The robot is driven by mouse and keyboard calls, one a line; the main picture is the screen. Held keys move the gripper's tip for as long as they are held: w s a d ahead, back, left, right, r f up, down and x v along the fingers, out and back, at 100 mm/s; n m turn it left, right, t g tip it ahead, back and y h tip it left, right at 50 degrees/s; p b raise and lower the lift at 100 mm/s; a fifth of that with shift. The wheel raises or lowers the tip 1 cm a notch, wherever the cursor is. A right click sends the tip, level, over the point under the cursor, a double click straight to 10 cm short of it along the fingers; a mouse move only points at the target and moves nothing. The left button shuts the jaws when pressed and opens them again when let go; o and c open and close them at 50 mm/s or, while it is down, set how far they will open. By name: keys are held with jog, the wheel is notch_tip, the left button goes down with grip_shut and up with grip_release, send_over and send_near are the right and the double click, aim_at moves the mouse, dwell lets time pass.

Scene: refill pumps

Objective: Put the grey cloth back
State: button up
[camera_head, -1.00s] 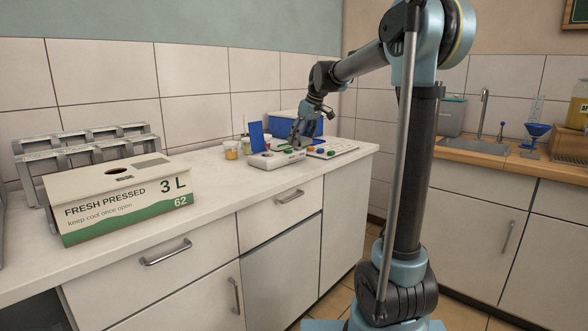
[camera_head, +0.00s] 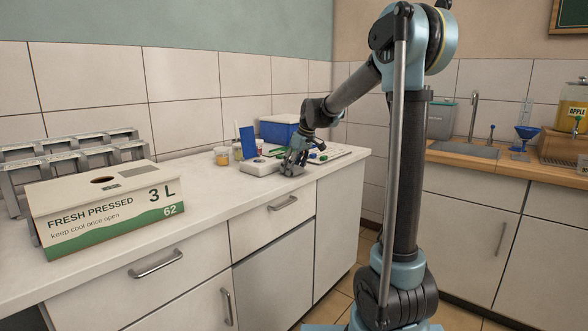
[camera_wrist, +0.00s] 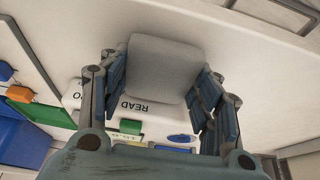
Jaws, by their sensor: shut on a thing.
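The grey cloth (camera_wrist: 160,68) shows in the wrist view as a thick, rounded pad between my fingers. My gripper (camera_wrist: 163,88) is shut on it, with blue-padded fingers at its left and right sides. In the head view, my gripper (camera_head: 293,163) is low over the counter, just right of a white device (camera_head: 259,168). The cloth is mostly hidden by the fingers there. I cannot tell whether it touches the counter.
The white device, marked READ in the wrist view (camera_wrist: 76,96), is close beside the cloth. A juice carton (camera_head: 108,205) is at left. The counter's front edge is close.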

jog(key=o, duration=0.9)
jog(key=v, duration=1.2)
jog(key=s+d+f+m+h, duration=0.1)
jog(key=s+d+f+m, duration=0.25)
jog(key=s+d, duration=0.6)
jog(key=s+d+f+m+h, duration=0.1)
jog(key=s+d+f+m, duration=0.2)
jog(key=s+f, duration=0.8)
jog(key=s+d+f+m+h, duration=0.1)
jog(key=s+d+f+m, duration=0.2)
jog(key=s+d+f, duration=0.4)
jog(key=s+f, duration=0.5)
jog(key=s, duration=0.5)
jog(key=shift+d+m+g+h, duration=0.25)
jog(key=shift+m+g+h, duration=0.05)
jog(key=shift+m, duration=0.05)
